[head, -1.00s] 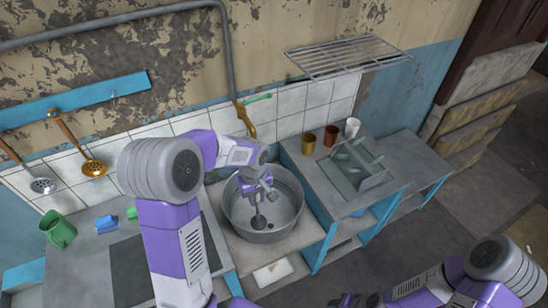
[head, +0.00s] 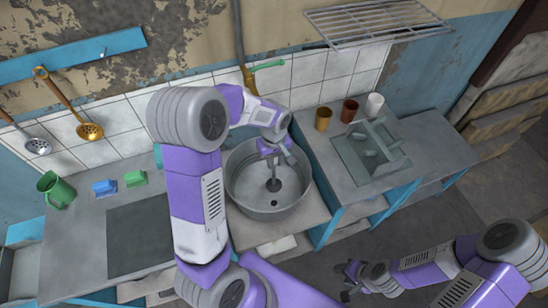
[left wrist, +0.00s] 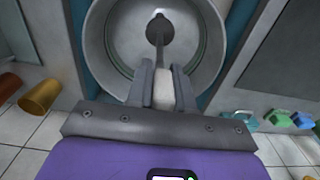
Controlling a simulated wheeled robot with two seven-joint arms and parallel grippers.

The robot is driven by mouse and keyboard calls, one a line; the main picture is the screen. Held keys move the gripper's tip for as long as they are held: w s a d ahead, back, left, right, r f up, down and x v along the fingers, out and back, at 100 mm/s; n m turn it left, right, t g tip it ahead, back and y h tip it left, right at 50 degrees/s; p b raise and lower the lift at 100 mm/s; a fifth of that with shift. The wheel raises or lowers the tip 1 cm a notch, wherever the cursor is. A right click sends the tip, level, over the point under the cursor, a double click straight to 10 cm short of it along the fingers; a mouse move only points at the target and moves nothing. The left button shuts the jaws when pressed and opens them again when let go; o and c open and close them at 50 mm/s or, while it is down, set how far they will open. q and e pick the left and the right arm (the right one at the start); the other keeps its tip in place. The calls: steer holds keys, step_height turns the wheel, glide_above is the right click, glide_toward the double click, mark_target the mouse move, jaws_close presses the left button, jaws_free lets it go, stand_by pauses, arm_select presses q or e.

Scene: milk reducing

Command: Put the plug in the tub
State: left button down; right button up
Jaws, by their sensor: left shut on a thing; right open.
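The tub (head: 240,194) is a round grey metal basin set in the counter; it also shows in the left wrist view (left wrist: 104,55). A dark round drain hole (head: 274,203) shows in its floor. My left gripper (head: 271,158) is over the tub, pointing down. In the left wrist view, its fingers (left wrist: 162,82) are shut on the plug (left wrist: 159,29), a dark disc on a thin stem. The plug (head: 273,185) hangs inside the tub, just behind the hole; its exact height is unclear. My right gripper (head: 350,280) is open and empty, low at the front.
A tap with a green handle (head: 268,65) is on the wall behind the tub.

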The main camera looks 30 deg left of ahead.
arm_select(q)
steer(key=b, duration=0.4)
glide_above(274, 184)
steer(key=f, duration=0.6)
steer(key=shift+w+a+f, duration=0.15)
steer(key=shift+w+f, duration=0.05)
steer(key=shift+w, duration=0.05)
step_height(274, 184, down, 9)
steer(key=b, duration=0.7)
steer(key=shift+r, duration=0.1)
steer(key=shift+f+b, duration=0.55)
steer(key=shift+b, duration=0.1)
stand_by(0.7)
steer(key=shift+c, duration=1.4)
jaws_free()
steer(key=shift+r, duration=0.1)
steer(key=shift+r+p, duration=2.9)
steer(key=shift+r, duration=0.8)
